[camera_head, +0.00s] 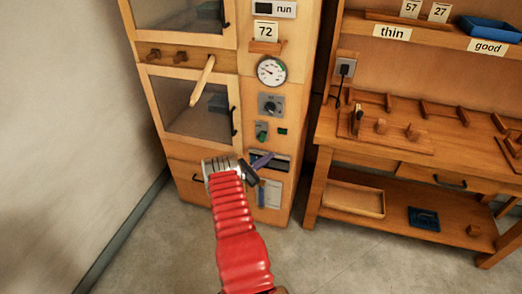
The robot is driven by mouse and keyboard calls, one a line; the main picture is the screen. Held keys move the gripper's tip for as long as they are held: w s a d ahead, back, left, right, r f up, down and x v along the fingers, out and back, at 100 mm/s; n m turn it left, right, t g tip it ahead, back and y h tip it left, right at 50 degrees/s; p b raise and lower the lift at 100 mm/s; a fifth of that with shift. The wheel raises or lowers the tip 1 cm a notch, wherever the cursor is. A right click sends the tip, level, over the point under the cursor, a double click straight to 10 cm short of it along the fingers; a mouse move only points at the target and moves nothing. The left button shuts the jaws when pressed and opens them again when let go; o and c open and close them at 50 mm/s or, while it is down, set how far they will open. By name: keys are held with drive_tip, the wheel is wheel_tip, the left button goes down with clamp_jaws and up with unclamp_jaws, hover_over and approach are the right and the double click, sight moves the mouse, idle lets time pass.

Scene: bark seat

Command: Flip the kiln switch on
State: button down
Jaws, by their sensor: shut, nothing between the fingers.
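The kiln (290,60) is a tall wooden cabinet with glass doors, left of centre. Its right-hand panel carries a round gauge (271,71), a black dial (270,104) and, below them, a small green switch (262,131) on a plate. A smaller green piece (282,131) sits to its right. I cannot tell the switch's position at this size. My gripper (257,168) is shut and empty, at the end of my red arm, in front of the panel and below the switch in the picture. It partly covers a dark slot (282,164). Whether it touches the panel is unclear.
A wooden handle (203,76) juts out from the kiln's left side. A workbench (440,155) with wooden pieces stands to the right. Below it are a shallow wooden tray (354,198) and a dark blue tray (424,219). The floor (345,265) in front is clear.

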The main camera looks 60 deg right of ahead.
sight(263, 137)
drive_tip(key=w+a+f+n+t+h, duration=0.3)
drive_tip(key=f+n+t+h, duration=0.3)
drive_tip(key=n+t, duration=0.4)
drive_tip(key=a+t+h, duration=0.1)
drive_tip(key=t, duration=0.2)
drive_tip(key=shift+a+f+n+h, duration=0.3)
drive_tip(key=shift+f+n+h, duration=0.1)
drive_tip(key=shift+d+r, duration=0.1)
drive_tip(key=x, duration=1)
drive_tip(key=shift+r, duration=0.15)
drive_tip(key=shift+s+a+r, duration=0.1)
drive_tip(key=shift+a+r, duration=0.4)
drive_tip(key=shift+r, duration=0.2)
drive_tip(key=shift+s+a+r, duration=0.1)
drive_tip(key=shift+a+r, duration=0.45)
drive_tip(key=shift+r, duration=0.15)
